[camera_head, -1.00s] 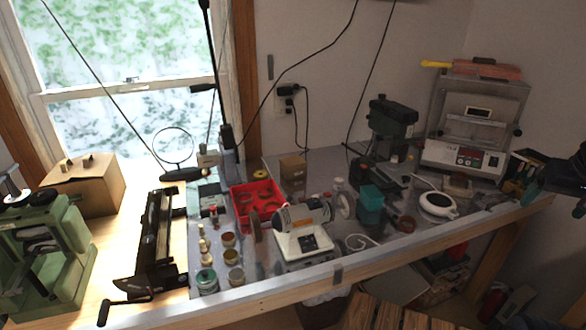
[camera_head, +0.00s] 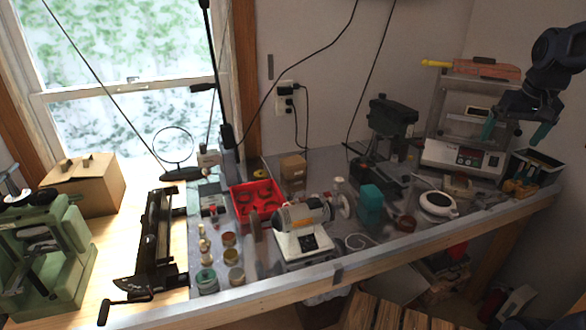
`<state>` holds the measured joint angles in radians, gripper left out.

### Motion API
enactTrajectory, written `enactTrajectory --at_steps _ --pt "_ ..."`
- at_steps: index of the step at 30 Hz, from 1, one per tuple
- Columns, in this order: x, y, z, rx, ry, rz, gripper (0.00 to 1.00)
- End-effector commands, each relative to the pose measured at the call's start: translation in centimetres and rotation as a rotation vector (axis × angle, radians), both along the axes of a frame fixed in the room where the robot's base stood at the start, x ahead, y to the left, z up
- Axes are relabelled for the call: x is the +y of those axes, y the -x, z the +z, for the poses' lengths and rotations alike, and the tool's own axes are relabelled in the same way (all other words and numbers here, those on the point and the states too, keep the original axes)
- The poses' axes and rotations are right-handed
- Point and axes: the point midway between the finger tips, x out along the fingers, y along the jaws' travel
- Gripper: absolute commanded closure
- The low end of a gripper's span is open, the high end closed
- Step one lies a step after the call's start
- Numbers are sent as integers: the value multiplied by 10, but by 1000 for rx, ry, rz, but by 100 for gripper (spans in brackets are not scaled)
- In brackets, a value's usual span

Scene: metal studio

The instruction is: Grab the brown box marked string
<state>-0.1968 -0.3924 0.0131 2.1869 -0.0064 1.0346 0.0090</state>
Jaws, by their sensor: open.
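A small brown box (camera_head: 292,168) stands on the grey bench top near the back wall, behind the red tray. A larger brown cardboard box (camera_head: 84,187) sits at the far left under the window. I cannot read any marking on either box, so I cannot tell which says string. My gripper (camera_head: 515,131) is at the upper right, open and empty, with teal fingertips pointing down. It is in front of the white machine, far to the right of both boxes.
A red tray (camera_head: 257,203), a bench grinder (camera_head: 303,216), a teal block (camera_head: 370,208) and a drill press (camera_head: 391,130) crowd the bench. A white machine (camera_head: 465,157) stands at the back right. Cables hang along the wall. The space above the bench is mostly free.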

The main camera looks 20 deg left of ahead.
Motion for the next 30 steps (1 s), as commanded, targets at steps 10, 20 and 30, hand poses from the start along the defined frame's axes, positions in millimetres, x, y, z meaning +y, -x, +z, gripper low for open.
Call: enactTrajectory --at_steps 10,20,30 --pt "85 -88 16 55 17 127 0" --pt "185 -157 7 102 37 242 0" --pt "304 -206 -24 149 61 359 0"
